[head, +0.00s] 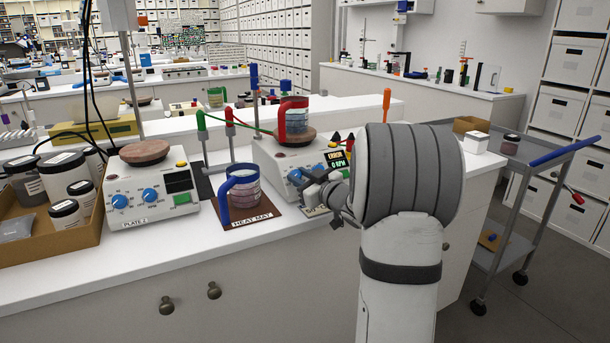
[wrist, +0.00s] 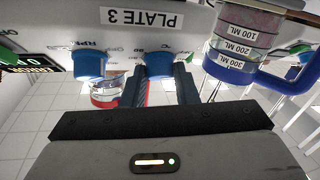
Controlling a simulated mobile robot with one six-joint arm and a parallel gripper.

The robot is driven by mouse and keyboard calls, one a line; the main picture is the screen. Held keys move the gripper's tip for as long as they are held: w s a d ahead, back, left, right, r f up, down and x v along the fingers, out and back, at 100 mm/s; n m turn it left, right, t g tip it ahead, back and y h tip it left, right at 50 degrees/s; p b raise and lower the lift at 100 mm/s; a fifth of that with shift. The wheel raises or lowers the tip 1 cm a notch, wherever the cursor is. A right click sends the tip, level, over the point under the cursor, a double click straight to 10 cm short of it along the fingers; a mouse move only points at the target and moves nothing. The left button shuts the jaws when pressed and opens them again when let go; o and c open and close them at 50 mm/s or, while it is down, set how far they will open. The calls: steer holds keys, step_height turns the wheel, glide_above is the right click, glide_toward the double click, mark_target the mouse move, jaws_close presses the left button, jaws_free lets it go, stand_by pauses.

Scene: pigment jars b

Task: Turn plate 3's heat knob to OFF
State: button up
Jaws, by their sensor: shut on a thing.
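Plate 3 (head: 268,160) is a white hot plate with a dark display reading "ERROR" and "0 RPM". Its label (wrist: 142,17) shows in the wrist view. Two blue knobs show there: the RPM knob (wrist: 89,65) on the left and the heat knob (wrist: 159,60), marked °C, on the right. My gripper (wrist: 161,82) is shut on the heat knob, with a dark finger on each side. In the head view my gripper (head: 314,190) is at plate 3's front, partly hidden by my arm. The knob's pointer and OFF mark cannot be read.
A red-handled beaker (head: 292,113) stands on plate 3's top. A blue-handled beaker (head: 245,187) stands on the heat mat (head: 262,217) close by my gripper. Plate 2 (head: 150,185) and a cardboard tray of jars (head: 85,238) are farther left. A grey cart (head: 540,160) stands right.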

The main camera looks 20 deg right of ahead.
steer(key=shift+d+n+y, duration=0.1)
steer(key=shift+n+y, duration=0.4)
steer(key=shift+n, duration=0.3)
steer(key=shift+g+p, duration=0.3)
steer(key=o, duration=1)
steer(key=v, duration=0.7)
steer(key=shift+s+d, duration=0.2)
steer(key=shift+s, duration=0.2)
